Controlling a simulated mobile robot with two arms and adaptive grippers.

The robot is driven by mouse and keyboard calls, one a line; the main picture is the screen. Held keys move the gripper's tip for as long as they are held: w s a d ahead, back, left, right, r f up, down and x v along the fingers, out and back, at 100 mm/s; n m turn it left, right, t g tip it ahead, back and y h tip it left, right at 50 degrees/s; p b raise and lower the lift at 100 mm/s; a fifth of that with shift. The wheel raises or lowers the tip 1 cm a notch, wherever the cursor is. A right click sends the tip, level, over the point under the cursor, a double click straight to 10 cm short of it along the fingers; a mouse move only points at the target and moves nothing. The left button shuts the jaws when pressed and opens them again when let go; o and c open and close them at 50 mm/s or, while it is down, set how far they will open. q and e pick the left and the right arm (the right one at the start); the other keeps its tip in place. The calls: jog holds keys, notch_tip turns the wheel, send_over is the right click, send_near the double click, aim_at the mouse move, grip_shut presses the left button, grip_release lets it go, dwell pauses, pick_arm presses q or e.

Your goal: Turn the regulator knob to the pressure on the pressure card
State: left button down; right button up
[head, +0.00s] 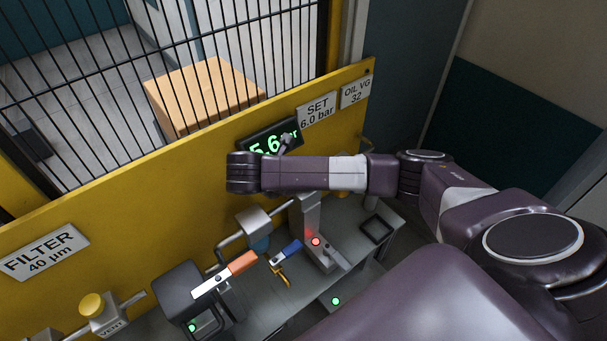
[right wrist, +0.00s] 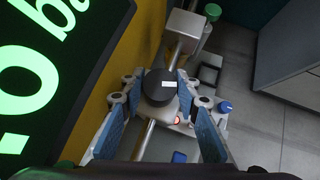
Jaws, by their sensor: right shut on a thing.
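The regulator knob (right wrist: 160,84) is black and round with a small white mark, between the two blue-padded fingers of my right gripper (right wrist: 160,92) in the right wrist view. The gripper is shut on it. In the head view my right forearm hides the knob and most of the gripper. The pressure card (head: 317,109) on the yellow panel reads SET 6.0 bar. My left gripper is out of view.
A yellow panel (head: 150,165) with a wire fence behind it runs along the bench. A FILTER card (head: 44,251) is at the left and an OIL VG 32 card (head: 356,91) at the right. Orange (head: 243,262) and blue (head: 290,249) levers stand below my right arm.

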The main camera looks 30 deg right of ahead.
jog(key=shift+f, duration=0.1)
jog(key=o, duration=1.2)
jog(key=shift+a, duration=0.1)
jog(key=shift+a+r, duration=0.25)
jog(key=shift+r, duration=0.25)
jog(key=s+a, duration=0.1)
jog(key=a, duration=0.2)
jog(key=s+a, duration=0.2)
jog(key=a, duration=0.2)
jog(key=s+a, duration=0.1)
jog(key=a, duration=0.3)
jog(key=shift+s+a, duration=0.1)
jog(key=shift+s, duration=0.3)
